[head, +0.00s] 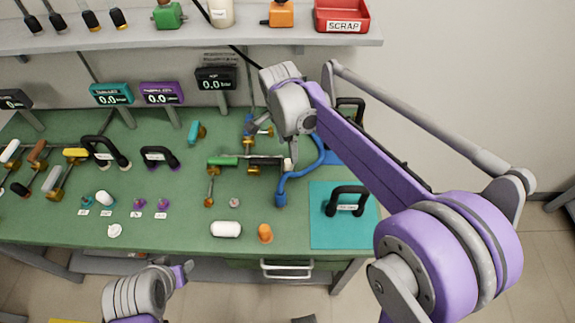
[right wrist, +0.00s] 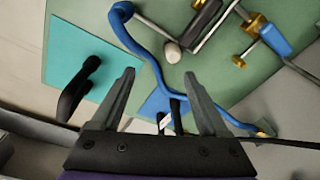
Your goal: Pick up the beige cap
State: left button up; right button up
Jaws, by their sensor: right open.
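What looks like the beige cap (right wrist: 172,52) is a small rounded knob in the right wrist view, beside a blue hose and the end of a pipe assembly. In the head view a small pale end (head: 288,163) shows at about that place, partly crowded by my arm. My right gripper (right wrist: 160,74) is open and empty, its fingers on either side of the hose in the picture, with the cap past the tips and not between them. In the head view my right wrist hides most of it.
A blue hose (head: 303,172) curves close to the cap. A teal mat (head: 320,238) with a black handle (head: 346,199) lies to the right. An orange cap (head: 265,233) and a white cylinder (head: 226,229) lie near the front edge. A shelf (head: 200,38) runs above.

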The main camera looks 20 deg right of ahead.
jog(key=w+f+m, duration=0.2)
jog(key=w+m, duration=0.1)
send_over(288, 161)
jog(key=a, duration=0.1)
jog(key=shift+g, duration=0.4)
jog(key=f, duration=0.4)
jog(key=shift+s+a+f, duration=0.15)
jog(key=shift+a+f, duration=0.05)
jog(key=shift+f, duration=0.05)
jog(key=shift+d+f, duration=0.25)
jog(key=shift+f, duration=0.75)
jog(key=shift+d+f, duration=0.25)
jog(key=shift+f, duration=0.7)
jog(key=shift+d+f, duration=0.25)
jog(key=shift+f, duration=0.75)
grip_shut()
